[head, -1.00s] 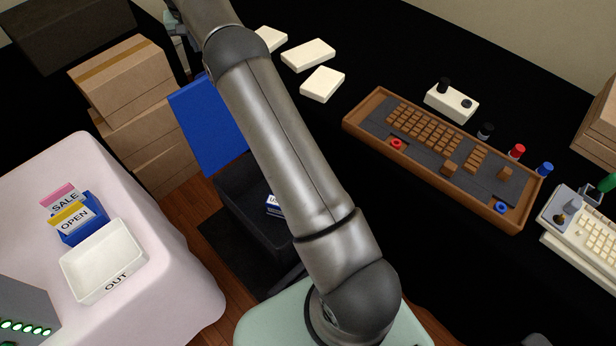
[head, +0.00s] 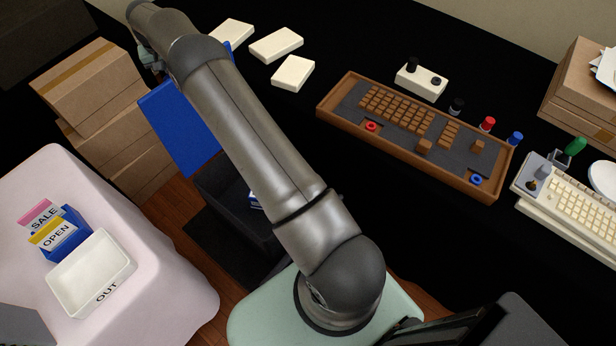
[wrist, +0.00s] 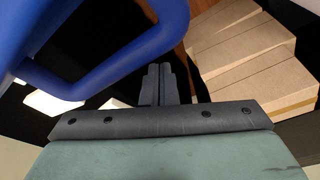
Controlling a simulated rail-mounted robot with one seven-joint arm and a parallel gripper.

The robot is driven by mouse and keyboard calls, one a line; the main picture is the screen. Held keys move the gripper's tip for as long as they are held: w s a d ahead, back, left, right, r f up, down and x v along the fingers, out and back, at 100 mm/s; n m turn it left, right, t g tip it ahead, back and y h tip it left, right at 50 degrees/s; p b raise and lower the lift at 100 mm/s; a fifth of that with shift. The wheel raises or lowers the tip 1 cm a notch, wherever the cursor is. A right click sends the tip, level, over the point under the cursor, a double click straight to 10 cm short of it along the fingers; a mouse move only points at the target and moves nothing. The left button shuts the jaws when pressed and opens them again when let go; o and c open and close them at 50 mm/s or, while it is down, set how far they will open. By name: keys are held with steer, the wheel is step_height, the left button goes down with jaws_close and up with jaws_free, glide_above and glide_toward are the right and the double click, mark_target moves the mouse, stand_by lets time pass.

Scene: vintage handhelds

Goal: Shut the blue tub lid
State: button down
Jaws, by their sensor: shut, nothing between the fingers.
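The blue tub lid (head: 180,128) stands raised, tilted up from the back of the dark tub (head: 232,205) in the head view. My arm hides part of the lid, and a small blue piece shows beyond the arm. The tub's mouth is open, with a small blue-and-white item inside. In the wrist view the lid's blue bar-like handle (wrist: 125,58) loops across the upper left. My gripper (wrist: 160,72) is shut and empty, just below and right of that handle; I cannot tell whether they touch. In the head view the gripper is mostly hidden behind my arm.
Stacked cardboard boxes (head: 85,85) stand left of the lid and show in the wrist view (wrist: 245,55). A black table holds white blocks (head: 276,44) and a wooden keyboard tray (head: 325,105). A pink-clothed table (head: 185,295) with a white OUT tray (head: 68,300) is at left.

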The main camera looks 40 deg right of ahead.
steer(key=shift+f, duration=0.3)
steer(key=shift+s, duration=0.1)
steer(key=shift+s+d+r+b, duration=0.2)
steer(key=shift+s+r+b, duration=0.05)
steer(key=shift+s+b, duration=0.5)
steer(key=shift+s+d+r+b, duration=0.15)
steer(key=shift+s+r+b, duration=0.1)
steer(key=shift+s+b, duration=0.45)
steer(key=shift+s+d+r+b, duration=0.15)
steer(key=shift+s+d+b, duration=0.05)
steer(key=shift+s+b, duration=0.6)
steer(key=shift+s+d+r+b, duration=0.25)
steer(key=shift+s+b, duration=0.4)
steer(key=shift+s, duration=0.4)
steer(key=shift+s+d+r+b, duration=0.1)
steer(key=shift+s+d+b, duration=0.1)
steer(key=shift+s+b, duration=0.6)
